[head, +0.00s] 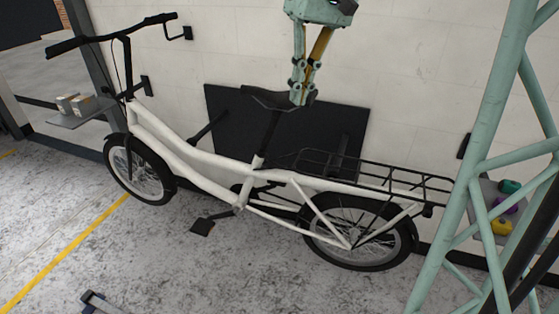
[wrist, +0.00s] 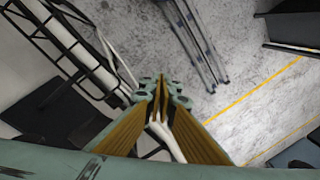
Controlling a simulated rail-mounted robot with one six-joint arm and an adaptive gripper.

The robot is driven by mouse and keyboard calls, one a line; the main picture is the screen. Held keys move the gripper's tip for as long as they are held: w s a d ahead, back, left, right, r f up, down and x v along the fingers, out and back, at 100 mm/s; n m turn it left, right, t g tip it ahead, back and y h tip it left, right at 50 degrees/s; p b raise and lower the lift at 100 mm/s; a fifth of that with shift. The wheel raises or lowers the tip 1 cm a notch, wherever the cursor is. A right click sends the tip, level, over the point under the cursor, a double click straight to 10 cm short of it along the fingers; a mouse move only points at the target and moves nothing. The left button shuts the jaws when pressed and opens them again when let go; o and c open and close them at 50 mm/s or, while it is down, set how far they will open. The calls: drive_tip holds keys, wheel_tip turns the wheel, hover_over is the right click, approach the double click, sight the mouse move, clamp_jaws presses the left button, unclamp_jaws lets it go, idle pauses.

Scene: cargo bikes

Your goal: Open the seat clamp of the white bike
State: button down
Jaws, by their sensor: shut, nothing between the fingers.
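The white bike (head: 190,157) stands side-on along the wall, with its handlebar at the left and its rear rack at the right. Its black saddle (head: 262,97) sits on a black seat post (head: 269,132), which enters the white frame below. The seat clamp area (head: 258,161) is at the foot of that post; the lever is too small to make out. My gripper (head: 303,99) points down over the right end of the saddle, partly covering it, well above the clamp. In the wrist view my gripper (wrist: 160,82) is shut and empty, with part of the white frame (wrist: 168,140) showing beyond its fingers.
The black rear rack (head: 375,172) extends right of the post. A black panel (head: 335,130) is behind the bike. A shelf (head: 85,118) with small boxes is at the left. My green lattice column fills the right. Open floor (head: 150,255) lies in front.

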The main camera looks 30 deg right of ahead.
drive_tip(key=w+d+f+y+p, duration=0.1)
drive_tip(key=w+d+f, duration=0.35)
drive_tip(key=d, duration=0.45)
drive_tip(key=w+d+f+y+p, duration=0.1)
drive_tip(key=w+d+f, duration=0.3)
drive_tip(key=w+d, duration=0.3)
drive_tip(key=w+d+f+y+p, duration=0.15)
drive_tip(key=w+d+f, duration=0.3)
drive_tip(key=d, duration=0.55)
drive_tip(key=w+a+f+y, duration=0.1)
drive_tip(key=w+a+f, duration=0.2)
drive_tip(key=w+f, duration=0.4)
drive_tip(key=shift+a+f+g+y, duration=0.35)
drive_tip(key=shift+f+g, duration=0.05)
drive_tip(key=shift+f, duration=0.85)
drive_tip(key=shift+a+f, duration=0.1)
drive_tip(key=b+x, duration=0.3)
drive_tip(key=x, duration=1.6)
drive_tip(key=shift+w+a+f+b, duration=0.1)
drive_tip(key=shift+a+f+b, duration=0.15)
drive_tip(key=shift+b, duration=0.15)
drive_tip(key=shift+s+a+m+t, duration=0.35)
drive_tip(key=shift+s+m+t, duration=0.05)
drive_tip(key=shift+m, duration=0.2)
